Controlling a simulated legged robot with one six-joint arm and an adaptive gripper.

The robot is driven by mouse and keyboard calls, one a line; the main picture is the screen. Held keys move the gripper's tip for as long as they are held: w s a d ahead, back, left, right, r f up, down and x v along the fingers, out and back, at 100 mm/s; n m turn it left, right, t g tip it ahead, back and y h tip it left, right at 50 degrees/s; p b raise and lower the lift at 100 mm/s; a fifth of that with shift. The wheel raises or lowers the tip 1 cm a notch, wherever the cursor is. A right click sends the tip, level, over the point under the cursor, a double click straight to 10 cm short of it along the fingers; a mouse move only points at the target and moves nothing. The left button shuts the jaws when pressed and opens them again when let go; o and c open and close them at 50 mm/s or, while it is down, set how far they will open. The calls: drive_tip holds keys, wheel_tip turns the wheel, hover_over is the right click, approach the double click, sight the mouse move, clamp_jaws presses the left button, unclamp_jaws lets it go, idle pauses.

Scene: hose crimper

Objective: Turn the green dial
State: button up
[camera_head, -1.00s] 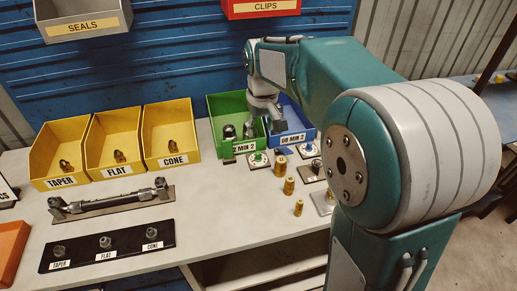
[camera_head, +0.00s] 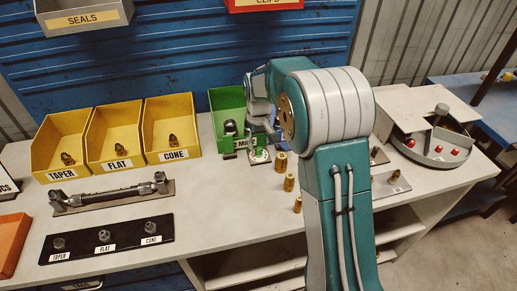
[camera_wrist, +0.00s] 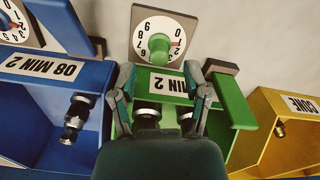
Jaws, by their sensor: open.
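The green dial (camera_wrist: 159,47) is a green knob on a white numbered plate, seen upside down in the wrist view. A red mark shows by the low numbers; I cannot read the exact value. In the head view the dial (camera_head: 259,154) sits on the table before the green bin (camera_head: 226,103). In the wrist view my gripper (camera_wrist: 163,84) is open and empty. Its two fingers stand apart on either side of the green bin's label, short of the dial and not touching it. In the head view my gripper (camera_head: 262,126) is partly hidden behind my arm.
A blue bin (camera_wrist: 92,76) with another numbered dial (camera_wrist: 15,22) stands beside the green bin. Yellow bins (camera_head: 117,135) stand left. Brass fittings (camera_head: 281,162) stand near the dial in the head view. A round machine with red buttons (camera_head: 435,148) is at right.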

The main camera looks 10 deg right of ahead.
sight(258, 148)
drive_tip(key=shift+f, duration=1.7)
clamp_jaws()
drive_tip(key=shift+m, duration=0.3)
drive_tip(key=shift+s+f+m, duration=0.1)
drive_tip(key=shift+m, duration=2.5)
unclamp_jaws()
